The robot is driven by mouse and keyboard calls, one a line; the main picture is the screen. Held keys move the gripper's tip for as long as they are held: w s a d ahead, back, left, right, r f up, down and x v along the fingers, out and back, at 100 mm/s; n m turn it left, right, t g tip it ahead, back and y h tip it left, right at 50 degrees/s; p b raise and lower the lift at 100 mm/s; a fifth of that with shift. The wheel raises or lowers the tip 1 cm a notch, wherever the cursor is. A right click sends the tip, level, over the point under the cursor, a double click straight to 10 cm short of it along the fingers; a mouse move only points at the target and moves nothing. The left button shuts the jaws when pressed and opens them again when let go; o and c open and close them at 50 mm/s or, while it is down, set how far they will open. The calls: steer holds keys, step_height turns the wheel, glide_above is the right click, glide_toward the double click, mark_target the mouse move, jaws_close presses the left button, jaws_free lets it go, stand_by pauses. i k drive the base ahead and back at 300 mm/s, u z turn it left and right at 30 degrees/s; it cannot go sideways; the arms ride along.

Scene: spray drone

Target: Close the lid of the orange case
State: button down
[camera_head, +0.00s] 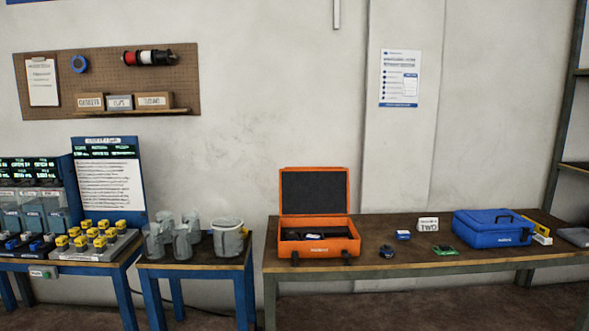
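The orange case (319,246) stands on the left part of a long brown table in the head view. Its lid (343,192) is open and stands upright at the back, showing a dark foam lining (313,191). Dark items (312,233) lie inside the case; I cannot tell exactly what they are. Two dark latches hang at the case's front. My gripper and arm are not in this view.
A smaller table (190,264) with grey containers (185,240) stands left, across a narrow gap. A shelf rack (566,110) stands far right.

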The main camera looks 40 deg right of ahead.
mark_target(304, 191)
steer(key=z, duration=0.2)
steer(key=i, duration=0.55)
steer(key=z, duration=0.7)
steer(key=i, duration=0.5)
steer(key=z, duration=0.4)
